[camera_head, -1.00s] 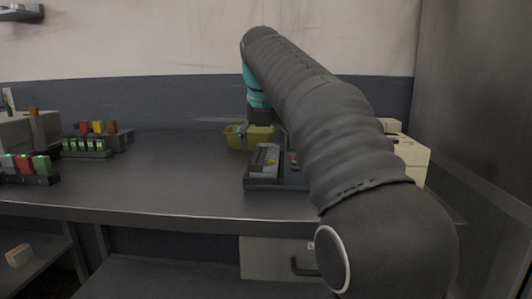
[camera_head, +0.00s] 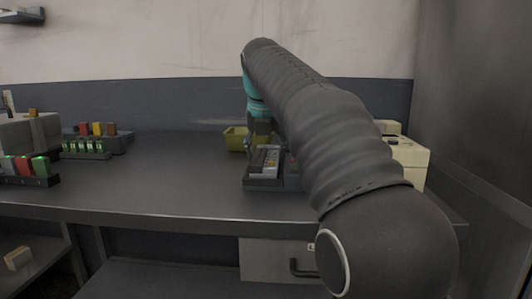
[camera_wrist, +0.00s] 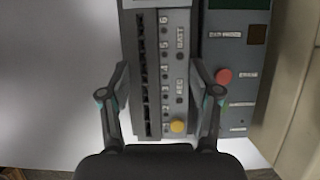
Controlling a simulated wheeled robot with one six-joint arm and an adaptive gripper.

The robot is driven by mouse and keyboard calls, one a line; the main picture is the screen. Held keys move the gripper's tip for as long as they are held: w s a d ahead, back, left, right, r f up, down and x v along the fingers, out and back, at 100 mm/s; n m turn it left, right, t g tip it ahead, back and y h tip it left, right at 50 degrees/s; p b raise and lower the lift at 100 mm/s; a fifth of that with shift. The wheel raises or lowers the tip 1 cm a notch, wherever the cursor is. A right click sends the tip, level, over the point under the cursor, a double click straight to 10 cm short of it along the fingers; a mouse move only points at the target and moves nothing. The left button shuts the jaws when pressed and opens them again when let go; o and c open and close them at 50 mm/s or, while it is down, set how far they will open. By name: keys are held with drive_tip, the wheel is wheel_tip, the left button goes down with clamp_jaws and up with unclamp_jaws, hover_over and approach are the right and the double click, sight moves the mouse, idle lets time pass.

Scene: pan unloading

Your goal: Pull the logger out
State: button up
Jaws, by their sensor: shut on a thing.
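The logger (camera_wrist: 162,70) is a grey box with a row of dark slots, numbers, BATT and REC labels and a yellow button. It lies between the two fingers of my gripper (camera_wrist: 158,85) in the wrist view, which are shut on its sides. In the head view the logger (camera_head: 266,158) sits in a dark tray (camera_head: 262,184) on the bench, and my gripper (camera_head: 262,138) is at its far end, partly hidden by my arm. I cannot tell whether the logger is lifted at all.
A dark panel with a red button (camera_wrist: 223,76) stands close on the right of the logger, with a beige box (camera_head: 412,160) beyond. A yellow-green bin (camera_head: 235,138) is behind. Racks of coloured blocks (camera_head: 30,170) stand at left. The bench between is clear.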

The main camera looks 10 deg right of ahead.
sight(266, 154)
drive_tip(key=shift+w+f, duration=0.1)
drive_tip(key=shift+f, duration=0.1)
drive_tip(key=c, duration=0.6)
drive_tip(key=shift+o, duration=0.2)
drive_tip(key=shift+r, duration=0.1)
drive_tip(key=shift+r+p, duration=0.5)
drive_tip(key=shift+r, duration=0.3)
drive_tip(key=shift+r, duration=1.05)
